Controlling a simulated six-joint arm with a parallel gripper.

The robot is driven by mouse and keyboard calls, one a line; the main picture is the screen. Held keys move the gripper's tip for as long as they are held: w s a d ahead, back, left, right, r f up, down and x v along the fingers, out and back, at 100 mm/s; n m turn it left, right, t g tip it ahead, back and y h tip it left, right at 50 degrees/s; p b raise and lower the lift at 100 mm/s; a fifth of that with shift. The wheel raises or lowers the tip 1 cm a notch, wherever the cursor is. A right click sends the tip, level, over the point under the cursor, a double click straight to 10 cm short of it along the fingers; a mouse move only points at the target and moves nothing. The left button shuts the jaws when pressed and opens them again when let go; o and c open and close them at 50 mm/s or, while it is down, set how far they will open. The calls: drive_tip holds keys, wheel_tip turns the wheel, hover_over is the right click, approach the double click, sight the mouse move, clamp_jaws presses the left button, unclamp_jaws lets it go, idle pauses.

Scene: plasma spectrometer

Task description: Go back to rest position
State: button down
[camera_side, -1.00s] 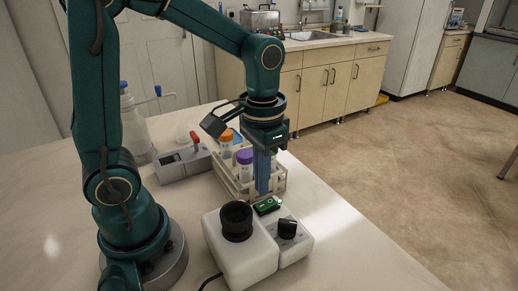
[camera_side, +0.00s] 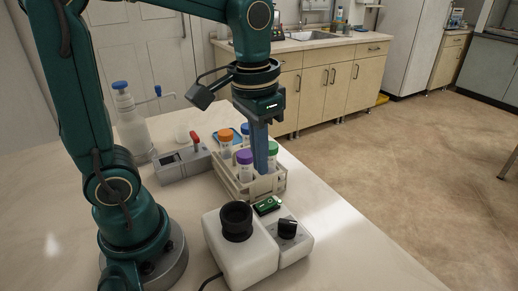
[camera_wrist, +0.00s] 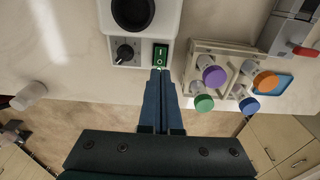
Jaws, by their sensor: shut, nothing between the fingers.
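My gripper (camera_side: 260,170) is shut and empty, its blue fingers pointing down in front of the tube rack in the side view. In the wrist view the shut fingers (camera_wrist: 160,75) appear below the green switch of the white device. The cream rack (camera_side: 270,188) holds several capped tubes: a purple cap (camera_side: 244,156), an orange cap (camera_side: 226,135), a green cap (camera_side: 272,148) and a blue cap (camera_side: 245,128). The rack also shows in the wrist view (camera_wrist: 205,46).
A white device (camera_side: 240,255) with a black round holder, knob and green switch (camera_side: 268,205) stands in front of the rack. A grey instrument with a red handle (camera_side: 183,163) and a white bottle (camera_side: 133,125) stand behind.

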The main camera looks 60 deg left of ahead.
drive_tip(key=s+t, duration=0.1)
drive_tip(key=s, duration=0.1)
drive_tip(key=s+t, duration=0.3)
drive_tip(key=shift+s+d+r+t, duration=0.2)
drive_tip(key=shift+s+r+t, duration=0.15)
drive_tip(key=shift+s+t, duration=0.05)
idle(0.7)
